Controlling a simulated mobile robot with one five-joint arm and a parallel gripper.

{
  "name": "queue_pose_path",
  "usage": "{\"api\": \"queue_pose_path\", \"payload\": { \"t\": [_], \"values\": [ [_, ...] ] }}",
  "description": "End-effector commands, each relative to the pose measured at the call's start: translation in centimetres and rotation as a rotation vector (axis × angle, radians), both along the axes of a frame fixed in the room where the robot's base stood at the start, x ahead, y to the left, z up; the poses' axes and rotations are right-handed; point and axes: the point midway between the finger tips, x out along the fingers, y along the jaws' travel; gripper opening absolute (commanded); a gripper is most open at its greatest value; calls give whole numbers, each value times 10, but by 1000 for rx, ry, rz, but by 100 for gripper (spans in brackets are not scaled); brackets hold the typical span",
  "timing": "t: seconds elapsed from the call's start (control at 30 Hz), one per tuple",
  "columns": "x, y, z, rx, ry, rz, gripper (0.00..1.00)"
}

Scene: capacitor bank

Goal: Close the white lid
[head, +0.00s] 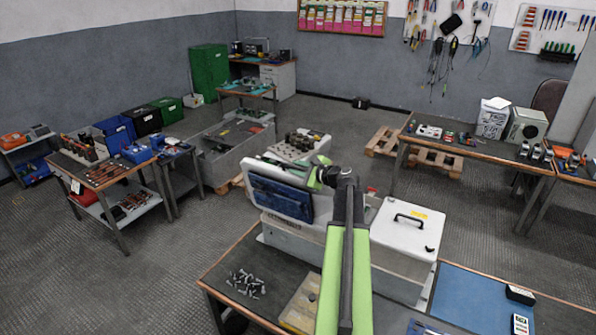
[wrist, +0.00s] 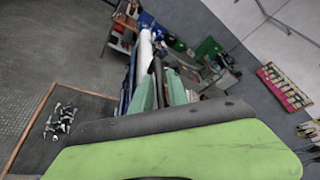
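A white-rimmed panel with a dark blue inner face (head: 281,198) stands raised and tilted at the left of a long white-grey case on the near table; it looks like an open lid. A white lid with a black handle (head: 408,226) lies flat on the right part of the same case. My gripper (head: 318,177) is at the raised panel's upper right edge; my arm hides the middle of the case. In the wrist view my gripper's pale green fingers (wrist: 160,92) are close together, with a dark strip between them. Whether they touch the panel or grip anything is unclear.
Loose bolts (head: 246,283) and a beige tray (head: 300,305) lie on the near table's left side. A blue mat (head: 480,300) is at its right. Other workbenches stand at left, back and right. Behind the case, the floor (head: 345,130) has open room.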

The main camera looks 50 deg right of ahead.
Motion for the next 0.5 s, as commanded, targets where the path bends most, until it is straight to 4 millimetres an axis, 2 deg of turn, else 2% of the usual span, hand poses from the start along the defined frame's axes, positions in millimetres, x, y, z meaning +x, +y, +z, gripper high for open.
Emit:
{"api": "queue_pose_path", "payload": {
  "t": [0.23, 0.4, 0.5],
  "values": [
    [1, 0, 0, 0, 0, 0, 20],
    [1, 1, 0, 0, 1, 1, 0],
    [1, 1, 0, 0, 0, 1, 0]
  ]
}}
